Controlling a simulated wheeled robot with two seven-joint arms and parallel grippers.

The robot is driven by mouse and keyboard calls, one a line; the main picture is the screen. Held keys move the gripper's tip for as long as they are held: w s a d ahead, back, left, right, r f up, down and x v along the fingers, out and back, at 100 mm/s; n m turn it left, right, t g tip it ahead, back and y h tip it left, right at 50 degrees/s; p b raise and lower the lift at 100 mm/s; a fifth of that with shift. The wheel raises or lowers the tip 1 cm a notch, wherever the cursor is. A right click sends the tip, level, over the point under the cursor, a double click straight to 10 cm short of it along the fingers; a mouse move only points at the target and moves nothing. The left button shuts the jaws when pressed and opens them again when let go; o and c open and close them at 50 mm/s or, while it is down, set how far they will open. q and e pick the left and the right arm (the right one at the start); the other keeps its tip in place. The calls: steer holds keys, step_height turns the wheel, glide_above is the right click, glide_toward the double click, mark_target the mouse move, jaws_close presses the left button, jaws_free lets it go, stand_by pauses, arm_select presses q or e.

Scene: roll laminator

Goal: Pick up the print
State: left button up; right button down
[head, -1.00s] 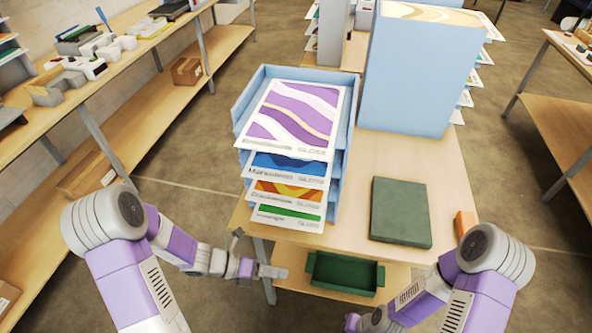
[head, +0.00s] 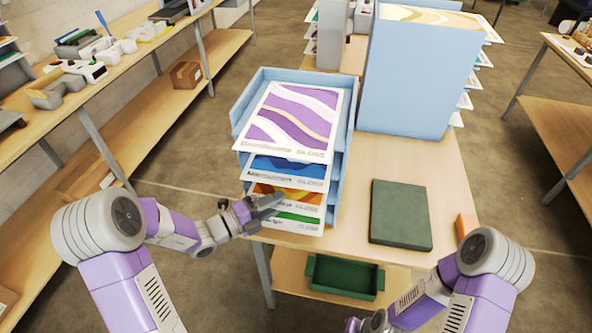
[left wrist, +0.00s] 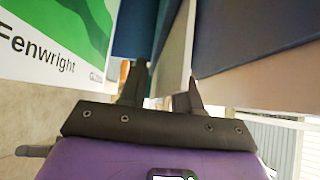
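Several prints stick out of a blue tiered rack (head: 345,120). The top print (head: 295,118) has purple and white waves. Below it are a blue print (head: 290,168), an orange print (head: 265,188) and a green print (head: 298,219) at the bottom. My left gripper (head: 274,203) is in front of the lower prints and partly covers the orange and green ones. In the left wrist view my left gripper (left wrist: 165,85) has its two fingers apart. The green print (left wrist: 62,38), labelled Fenwright, lies left of them there. I cannot tell whether they touch anything. My right gripper's fingers are not visible.
A dark green slab (head: 401,215) and an orange block (head: 466,225) lie on the table (head: 360,240). A large light-blue cabinet (head: 415,75) stands behind. A green tray (head: 343,277) sits on the shelf below. Open floor lies to the left.

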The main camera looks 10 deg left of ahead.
arm_select(q)
steer(key=shift+c, duration=0.3)
jaws_close()
steer(key=shift+r, duration=0.15)
